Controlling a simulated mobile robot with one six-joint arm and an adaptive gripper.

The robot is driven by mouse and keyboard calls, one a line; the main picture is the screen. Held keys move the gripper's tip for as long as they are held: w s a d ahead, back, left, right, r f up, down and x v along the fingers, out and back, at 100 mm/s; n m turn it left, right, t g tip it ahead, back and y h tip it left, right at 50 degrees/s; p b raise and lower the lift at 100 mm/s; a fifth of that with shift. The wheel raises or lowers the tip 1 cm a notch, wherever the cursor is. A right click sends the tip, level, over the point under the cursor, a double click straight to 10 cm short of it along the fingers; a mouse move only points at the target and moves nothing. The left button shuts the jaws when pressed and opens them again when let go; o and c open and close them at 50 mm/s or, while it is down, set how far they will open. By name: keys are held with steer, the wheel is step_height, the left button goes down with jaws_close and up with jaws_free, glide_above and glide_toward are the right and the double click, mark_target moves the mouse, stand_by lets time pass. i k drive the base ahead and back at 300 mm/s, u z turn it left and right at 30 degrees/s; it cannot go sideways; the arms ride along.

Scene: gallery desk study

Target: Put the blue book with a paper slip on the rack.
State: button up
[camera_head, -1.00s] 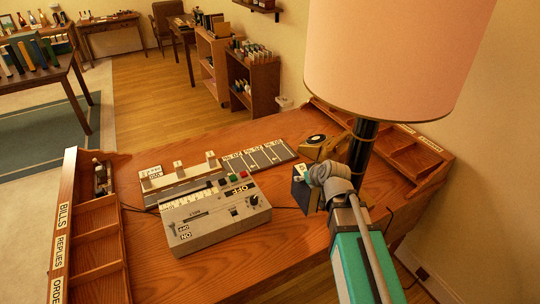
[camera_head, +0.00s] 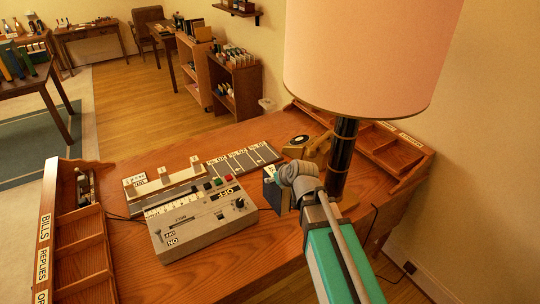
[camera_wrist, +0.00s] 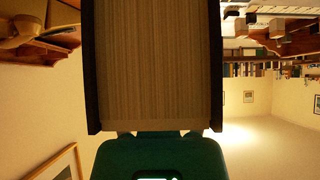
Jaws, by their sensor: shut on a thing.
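My gripper (camera_head: 288,186) is shut on a dark blue book (camera_head: 277,194), held above the right part of the desk, in front of the lamp. In the wrist view the book (camera_wrist: 150,65) fills the middle, its pale page edges between two dark covers, just beyond my teal gripper (camera_wrist: 160,134). A pale patch at the book's top in the head view may be the paper slip; it is too small to tell. Upright books (camera_head: 15,62) stand on a table at the far left. I cannot tell whether a rack holds them.
A tall lamp (camera_head: 370,60) stands close behind my gripper. A grey console (camera_head: 200,222) and labelled strips lie on the desk (camera_head: 245,258). Pigeonholes (camera_head: 82,240) edge the desk at left, others at right. Bookcases (camera_head: 233,90) stand behind. Open wooden floor (camera_head: 125,105) lies beyond the desk.

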mark_target(266, 153)
steer(key=u, duration=0.05)
steer(key=i, duration=1)
steer(key=z, duration=0.05)
